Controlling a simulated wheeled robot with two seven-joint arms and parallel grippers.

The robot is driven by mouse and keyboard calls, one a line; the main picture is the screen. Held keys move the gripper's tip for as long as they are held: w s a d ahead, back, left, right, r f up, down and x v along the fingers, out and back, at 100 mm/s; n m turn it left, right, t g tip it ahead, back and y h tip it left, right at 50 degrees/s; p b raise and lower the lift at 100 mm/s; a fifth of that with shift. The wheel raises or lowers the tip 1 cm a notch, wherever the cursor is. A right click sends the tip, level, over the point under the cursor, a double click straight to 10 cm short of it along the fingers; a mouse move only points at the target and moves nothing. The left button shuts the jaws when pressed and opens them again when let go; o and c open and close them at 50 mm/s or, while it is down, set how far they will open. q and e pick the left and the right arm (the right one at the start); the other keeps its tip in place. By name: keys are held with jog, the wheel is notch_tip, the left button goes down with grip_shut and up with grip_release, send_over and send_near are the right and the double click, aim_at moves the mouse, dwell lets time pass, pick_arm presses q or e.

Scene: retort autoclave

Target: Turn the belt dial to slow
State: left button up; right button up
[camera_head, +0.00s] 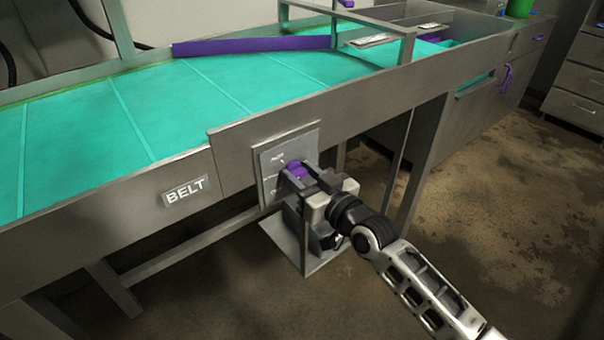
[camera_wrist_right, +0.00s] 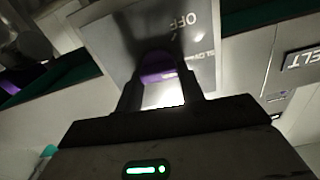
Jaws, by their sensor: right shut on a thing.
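The belt dial (camera_head: 297,169) is a purple knob on a grey panel (camera_head: 303,143) set in the conveyor's side. In the right wrist view the purple dial (camera_wrist_right: 158,68) sits between the two fingers. My right gripper (camera_head: 300,177) is shut on the dial, coming from the lower right. My left gripper is out of view.
A BELT label (camera_head: 185,191) is left of the panel. The teal conveyor belt (camera_head: 150,105) runs above, with a purple bar (camera_head: 250,46) across its far side. A table leg (camera_head: 424,160) stands right of my gripper. The floor at the right (camera_head: 510,220) is clear.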

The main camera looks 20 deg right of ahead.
jog(key=o, duration=1)
jog(key=v, duration=1.6)
jog(key=shift+b, duration=0.45)
